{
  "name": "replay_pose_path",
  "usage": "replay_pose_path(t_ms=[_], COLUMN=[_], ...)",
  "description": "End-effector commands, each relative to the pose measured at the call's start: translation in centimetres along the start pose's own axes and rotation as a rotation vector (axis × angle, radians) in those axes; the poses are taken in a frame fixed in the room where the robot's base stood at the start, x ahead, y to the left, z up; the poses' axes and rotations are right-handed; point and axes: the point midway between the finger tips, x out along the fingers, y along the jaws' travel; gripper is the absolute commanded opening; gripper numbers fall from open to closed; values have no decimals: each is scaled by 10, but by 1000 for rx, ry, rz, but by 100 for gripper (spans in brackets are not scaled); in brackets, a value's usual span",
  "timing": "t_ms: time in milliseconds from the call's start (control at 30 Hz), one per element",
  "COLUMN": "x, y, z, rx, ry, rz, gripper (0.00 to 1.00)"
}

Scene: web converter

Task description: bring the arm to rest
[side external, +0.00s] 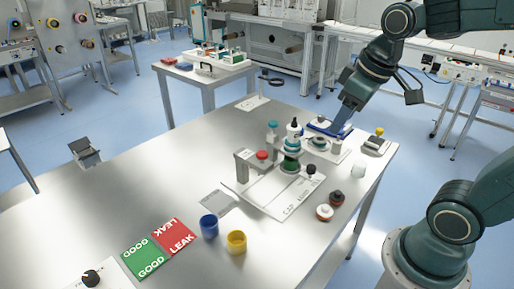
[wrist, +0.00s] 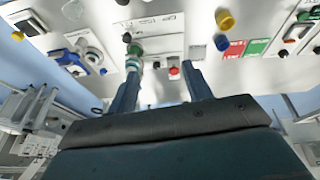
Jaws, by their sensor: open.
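My gripper (side external: 333,133) hangs from my arm over the far right part of the metal table (side external: 130,205), its fingers pointing down and to the left. In the wrist view its two dark blue fingers (wrist: 162,88) stand apart with nothing held between them. Beyond them, a green-and-white bottle-like piece (wrist: 134,55) and a red knob (wrist: 174,71) show. In the side view the fingers overlap the fixtures behind the green-based bottle (side external: 291,160); I cannot tell whether they touch anything.
A red-knobbed stand (side external: 262,155) and a white board (side external: 265,193) are left of my gripper. A blue cup (side external: 209,226), a yellow cup (side external: 236,241), a green GOOD card (side external: 145,258) and a red LEAK card (side external: 174,236) lie nearer. The table's left part is mostly clear.

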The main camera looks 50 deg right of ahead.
Motion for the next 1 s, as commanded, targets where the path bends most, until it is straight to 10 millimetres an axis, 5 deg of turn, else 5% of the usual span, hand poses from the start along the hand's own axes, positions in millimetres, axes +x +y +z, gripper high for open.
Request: replay_pose_path(t_ms=[433, 1000], x=[-26, -27], y=[-34, -38], z=[54, 62], rx=[76, 91], ry=[138, 155], rz=[-31, -38], gripper=[50, 50])
